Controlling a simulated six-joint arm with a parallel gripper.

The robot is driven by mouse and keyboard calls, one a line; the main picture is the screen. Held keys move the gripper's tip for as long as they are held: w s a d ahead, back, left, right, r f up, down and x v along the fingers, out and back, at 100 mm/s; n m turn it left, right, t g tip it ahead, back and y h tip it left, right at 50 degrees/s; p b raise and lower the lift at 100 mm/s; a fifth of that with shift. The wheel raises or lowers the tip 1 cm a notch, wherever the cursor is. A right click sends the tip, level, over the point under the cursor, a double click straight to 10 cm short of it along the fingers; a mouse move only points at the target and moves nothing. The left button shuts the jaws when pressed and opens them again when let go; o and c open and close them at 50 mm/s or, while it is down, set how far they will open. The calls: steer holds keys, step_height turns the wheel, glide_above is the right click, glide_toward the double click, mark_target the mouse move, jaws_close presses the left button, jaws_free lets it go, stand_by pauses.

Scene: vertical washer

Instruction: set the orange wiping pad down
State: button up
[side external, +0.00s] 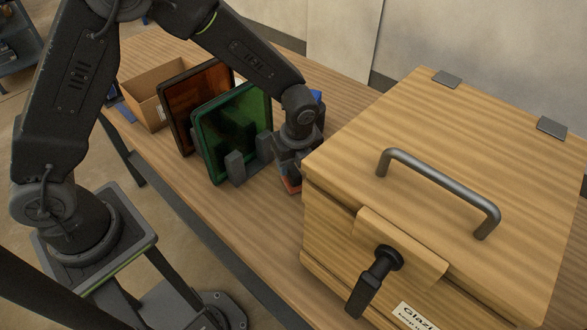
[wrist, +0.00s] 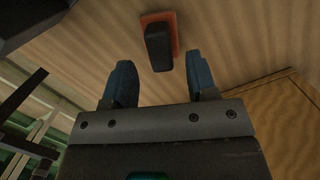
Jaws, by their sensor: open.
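The orange wiping pad (wrist: 175,22) lies on the wooden table in the wrist view, with a dark block-shaped grip (wrist: 158,47) on top of it. My gripper (wrist: 159,62) is open, its two blue-grey fingers spread to either side of the grip's line. The grip's near end shows between the fingertips, and neither finger visibly touches it. In the side external view my gripper (side external: 289,172) points down at the table, and only a small orange edge of the pad (side external: 291,186) shows below it. The rest of the pad is hidden there.
A large wooden box (side external: 450,120) with a metal handle (side external: 440,190) and dark latch (side external: 375,280) stands close right of my gripper. A green pane (side external: 232,125) and an amber pane (side external: 190,105) stand upright to the left. A cardboard box (side external: 146,103) is behind them.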

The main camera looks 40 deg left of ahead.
step_height(320, 180, up, 8)
steer(key=d, duration=0.1)
steer(key=shift+s, duration=0.25)
step_height(320, 180, up, 8)
steer(key=r+n+t, duration=0.1)
steer(key=n, duration=0.5)
glide_above(296, 176)
steer(key=s+a, duration=0.4)
steer(key=s+a+r+n+t+h, duration=0.1)
steer(key=s+a+r+n, duration=0.2)
steer(key=s+r+n, duration=0.15)
steer(key=s+a+r+n+t, duration=0.2)
steer(key=s+a+n, duration=0.1)
steer(key=s+n, duration=0.8)
steer(key=shift+s+n+t+h, duration=0.15)
steer(key=shift+n+t+h, duration=0.15)
steer(key=shift+n+t, duration=0.15)
steer(key=shift+a, duration=0.1)
